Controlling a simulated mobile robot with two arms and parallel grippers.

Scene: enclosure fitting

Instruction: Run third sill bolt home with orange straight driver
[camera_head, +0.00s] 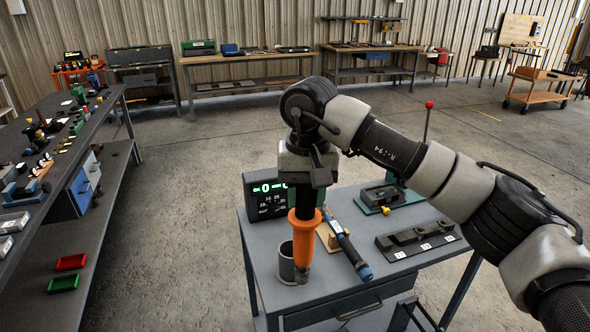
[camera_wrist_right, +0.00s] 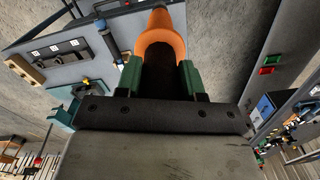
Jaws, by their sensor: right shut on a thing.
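The orange straight driver (camera_head: 304,245) hangs upright below my right gripper (camera_head: 309,198), over the near left part of the small grey table (camera_head: 330,292). The gripper is shut on it. In the right wrist view, the green fingertips of the gripper (camera_wrist_right: 160,80) stand either side of the driver, and its orange collar (camera_wrist_right: 160,42) shows beyond them. The driver's lower end is beside or at a grey cylindrical cup (camera_head: 286,264); I cannot tell if they touch. No sill bolt or enclosure can be made out. My left gripper is out of view.
A display (camera_head: 266,200) stands at the table's back left. A blue-tipped tool (camera_head: 347,243) leans by a wooden stand right of the driver. A dark numbered rack (camera_head: 418,240) and a green-based fixture (camera_head: 388,196) stand further right. A cluttered bench (camera_head: 95,125) runs along the left; floor between is clear.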

